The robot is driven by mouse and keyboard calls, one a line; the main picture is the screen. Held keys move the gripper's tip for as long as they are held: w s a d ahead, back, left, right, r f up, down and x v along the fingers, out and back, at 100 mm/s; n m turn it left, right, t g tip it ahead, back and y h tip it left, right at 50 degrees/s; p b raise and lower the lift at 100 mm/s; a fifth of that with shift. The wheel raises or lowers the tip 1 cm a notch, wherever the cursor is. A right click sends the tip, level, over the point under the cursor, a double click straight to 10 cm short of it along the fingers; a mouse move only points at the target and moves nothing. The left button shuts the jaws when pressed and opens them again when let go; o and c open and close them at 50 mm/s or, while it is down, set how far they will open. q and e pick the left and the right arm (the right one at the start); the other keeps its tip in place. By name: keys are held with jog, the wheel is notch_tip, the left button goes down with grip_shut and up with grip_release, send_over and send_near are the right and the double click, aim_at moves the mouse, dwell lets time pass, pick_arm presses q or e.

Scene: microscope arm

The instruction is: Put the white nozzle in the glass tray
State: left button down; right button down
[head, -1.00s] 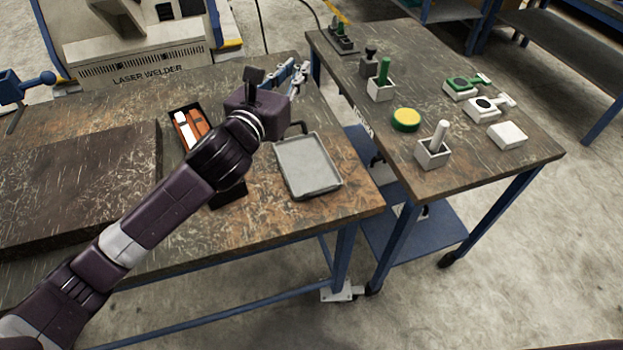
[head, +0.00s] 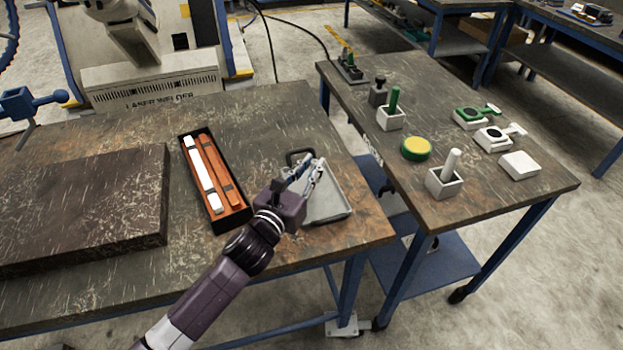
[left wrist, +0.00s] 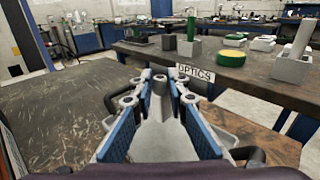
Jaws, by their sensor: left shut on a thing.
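My left gripper (head: 313,163) is over the far part of the grey rectangular glass tray (head: 338,205), which lies on the left bench near its right edge. In the left wrist view the blue-padded fingers (left wrist: 160,76) converge on a small pale piece (left wrist: 160,90), which I take to be the white nozzle. The piece is mostly hidden by the fingers and its shape is unclear. The tray's grey floor and dark handles show behind and beside the fingers. I cannot tell whether the piece touches the tray. My right gripper is not in view.
A black case (head: 240,214) with orange and white bars lies left of the tray. A dark slab (head: 85,210) covers the left of the bench. The right bench holds a yellow-green disc (head: 416,148), a white post in a square holder (head: 445,183) and several small blocks.

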pick_arm(q)
jog(key=shift+f, duration=1.8)
jog(key=shift+f+b, duration=0.1)
jog(key=shift+b, duration=0.2)
jog(key=shift+f, duration=0.15)
jog(key=c, duration=1.9)
grip_release()
jog(key=shift+r, duration=0.25)
jog(key=v, duration=1.2)
jog(key=shift+f+b, duration=0.1)
jog(key=shift+b, duration=0.25)
